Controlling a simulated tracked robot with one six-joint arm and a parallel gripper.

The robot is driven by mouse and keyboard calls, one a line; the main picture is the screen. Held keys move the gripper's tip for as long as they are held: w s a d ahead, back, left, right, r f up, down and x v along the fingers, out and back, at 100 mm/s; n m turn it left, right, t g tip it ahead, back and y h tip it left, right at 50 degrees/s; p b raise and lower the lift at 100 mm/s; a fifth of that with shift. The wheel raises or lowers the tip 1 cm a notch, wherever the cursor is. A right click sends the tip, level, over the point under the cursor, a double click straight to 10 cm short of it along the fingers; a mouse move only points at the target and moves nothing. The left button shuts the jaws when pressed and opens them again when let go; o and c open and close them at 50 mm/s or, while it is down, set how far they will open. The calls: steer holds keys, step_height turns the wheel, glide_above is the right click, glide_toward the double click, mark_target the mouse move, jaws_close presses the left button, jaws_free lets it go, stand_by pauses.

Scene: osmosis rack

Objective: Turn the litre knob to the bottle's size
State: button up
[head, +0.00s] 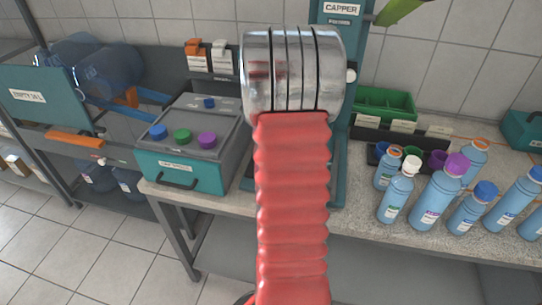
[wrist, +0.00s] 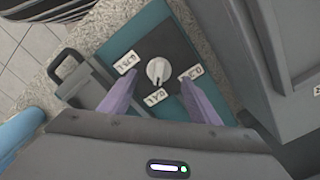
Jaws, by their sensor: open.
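In the wrist view the white litre knob (wrist: 158,71) sits on a dark square plate on a teal panel (wrist: 147,40). Three small white labels surround it: upper left (wrist: 126,62), right (wrist: 191,73) and below (wrist: 154,97); their print is too small to read surely. A ridge on the knob runs roughly up and down in the picture. My gripper (wrist: 159,80) is open, its purple fingers on either side of the knob, apart from it in the picture. In the head view my arm hides the knob. Several blue bottles (head: 434,200) stand on the right counter, with white, purple or blue caps.
A teal box with coloured caps (head: 180,172) stands left on the counter. The teal capper (head: 339,20) rises behind my arm. A green bin (head: 384,102) is at the back right. In the wrist view a grey block (wrist: 275,50) stands close on the right.

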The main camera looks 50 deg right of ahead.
steer(key=shift+f, duration=2.3)
steer(key=shift+c, duration=0.7)
